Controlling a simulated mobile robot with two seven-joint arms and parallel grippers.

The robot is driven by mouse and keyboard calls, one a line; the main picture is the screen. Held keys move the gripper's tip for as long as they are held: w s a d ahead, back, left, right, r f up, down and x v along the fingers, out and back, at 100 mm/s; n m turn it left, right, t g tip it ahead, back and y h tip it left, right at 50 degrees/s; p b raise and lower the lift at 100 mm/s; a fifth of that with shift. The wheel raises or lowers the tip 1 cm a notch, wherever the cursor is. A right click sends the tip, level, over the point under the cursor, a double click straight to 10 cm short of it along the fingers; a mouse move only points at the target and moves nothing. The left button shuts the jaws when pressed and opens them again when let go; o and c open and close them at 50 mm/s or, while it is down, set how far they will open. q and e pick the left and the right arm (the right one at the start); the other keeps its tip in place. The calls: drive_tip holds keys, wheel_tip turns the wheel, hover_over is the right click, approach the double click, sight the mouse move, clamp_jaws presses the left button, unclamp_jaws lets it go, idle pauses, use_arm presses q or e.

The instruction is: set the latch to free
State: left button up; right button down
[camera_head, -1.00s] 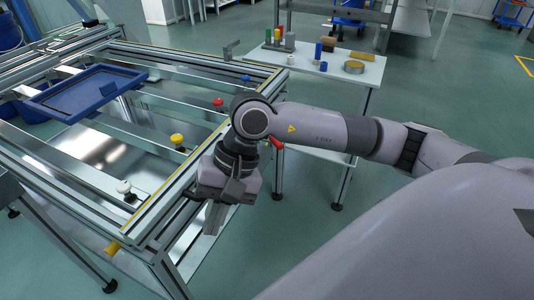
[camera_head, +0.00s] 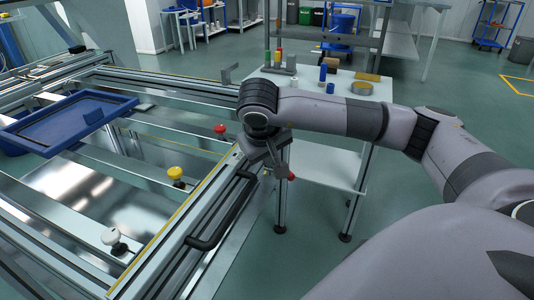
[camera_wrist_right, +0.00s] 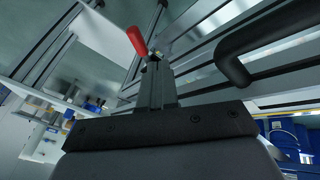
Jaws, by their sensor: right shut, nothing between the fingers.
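The latch appears as a red-tipped lever (camera_head: 291,177) on the right outer side of the metal frame in the head view. In the right wrist view its red grip (camera_wrist_right: 137,41) stands tilted just beyond the fingertips. My right gripper (camera_head: 274,158) is at the frame's right side, close to the lever. In the right wrist view its fingers (camera_wrist_right: 155,75) are together and empty, pointing toward the lever's base. I cannot tell whether they touch it. The lever's pivot is partly hidden by the fingers. My left gripper is not in view.
A black bar handle (camera_head: 219,216) runs along the frame's near right side, close to my right gripper. Red (camera_head: 219,129), yellow (camera_head: 175,173) and white (camera_head: 110,236) knobs sit inside the frame. A blue tray (camera_head: 66,122) lies at left. A white side table (camera_head: 308,82) stands behind.

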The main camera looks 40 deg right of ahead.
drive_tip(key=d+f+b, duration=0.2)
drive_tip(key=d+f, duration=0.2)
drive_tip(key=f, duration=0.1)
drive_tip(key=shift+w+d, duration=0.15)
drive_tip(key=shift+w, duration=0.05)
